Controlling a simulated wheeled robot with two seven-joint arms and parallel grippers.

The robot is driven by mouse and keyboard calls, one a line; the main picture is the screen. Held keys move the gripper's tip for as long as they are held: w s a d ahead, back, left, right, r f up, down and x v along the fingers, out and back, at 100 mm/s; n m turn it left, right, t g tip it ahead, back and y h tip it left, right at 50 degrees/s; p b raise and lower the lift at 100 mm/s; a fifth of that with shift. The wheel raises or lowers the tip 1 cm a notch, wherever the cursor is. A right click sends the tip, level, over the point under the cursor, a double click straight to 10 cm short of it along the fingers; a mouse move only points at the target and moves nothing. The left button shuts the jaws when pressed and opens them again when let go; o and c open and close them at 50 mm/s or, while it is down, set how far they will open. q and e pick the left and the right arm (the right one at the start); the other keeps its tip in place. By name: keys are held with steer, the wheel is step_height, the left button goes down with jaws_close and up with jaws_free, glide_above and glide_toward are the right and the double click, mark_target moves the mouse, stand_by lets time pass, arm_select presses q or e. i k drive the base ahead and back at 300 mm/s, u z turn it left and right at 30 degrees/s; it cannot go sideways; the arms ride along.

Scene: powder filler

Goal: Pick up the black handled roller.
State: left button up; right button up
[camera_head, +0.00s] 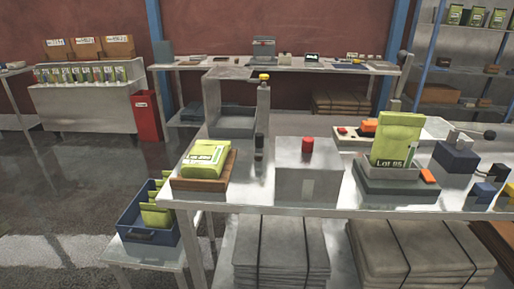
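I cannot make out a black handled roller for certain. A small dark upright piece (259,155) stands on the near table (320,206) behind and left of the grey box, and a small black rounded thing (490,135) shows at the right; either is too small to name. Neither of my grippers is in view.
A blue bin (147,236) stands lower left.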

mark_target(259, 137)
steer(key=u, duration=1.1)
steer(key=i, duration=0.8)
steer(key=z, duration=2.15)
